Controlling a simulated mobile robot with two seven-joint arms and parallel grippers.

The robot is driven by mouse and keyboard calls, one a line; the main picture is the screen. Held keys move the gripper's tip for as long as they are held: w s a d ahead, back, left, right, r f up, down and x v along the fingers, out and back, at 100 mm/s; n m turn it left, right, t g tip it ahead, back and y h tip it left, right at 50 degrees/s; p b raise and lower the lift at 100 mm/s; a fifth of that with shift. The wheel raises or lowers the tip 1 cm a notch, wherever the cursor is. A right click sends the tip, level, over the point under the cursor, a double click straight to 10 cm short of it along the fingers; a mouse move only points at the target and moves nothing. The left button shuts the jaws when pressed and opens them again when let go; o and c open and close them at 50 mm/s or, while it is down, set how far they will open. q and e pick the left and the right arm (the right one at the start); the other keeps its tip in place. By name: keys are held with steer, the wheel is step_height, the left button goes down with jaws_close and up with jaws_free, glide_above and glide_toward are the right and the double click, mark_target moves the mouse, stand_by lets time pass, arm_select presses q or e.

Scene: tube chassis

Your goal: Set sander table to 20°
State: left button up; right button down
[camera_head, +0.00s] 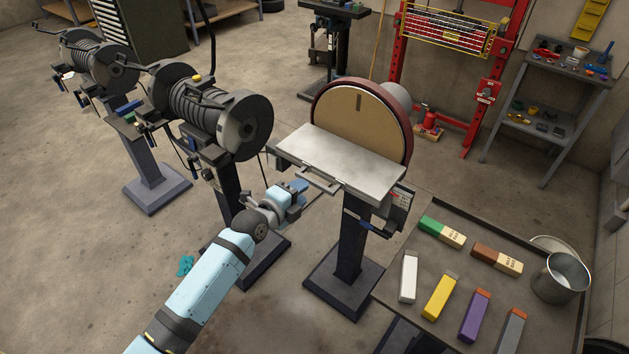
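The disc sander stands on a pedestal at the centre of the head view, with a large tan disc (355,118) in a dark red rim. Its grey sander table (345,163) juts out in front of the disc and looks close to level. A bar handle (318,182) is at the table's front edge. A plate with small markings (398,207) hangs under the table's right end, and a dark blue lever (374,228) is below. My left gripper (306,196) is just below and left of the table's front edge; its fingers are too small to read. My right gripper is out of view.
Grinder-like machines (210,115) stand on pedestals to the left. At the lower right, a dark bench (400,300) holds several coloured bars and a metal pot (560,277). A red press frame (484,90) stands behind. Open floor lies at the lower left.

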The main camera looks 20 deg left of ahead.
mark_target(314, 181)
arm_select(q)
steer(key=x, duration=0.6)
steer(key=shift+w+d, duration=0.1)
steer(key=shift+w, duration=0.05)
steer(key=shift+c, duration=0.2)
jaws_close()
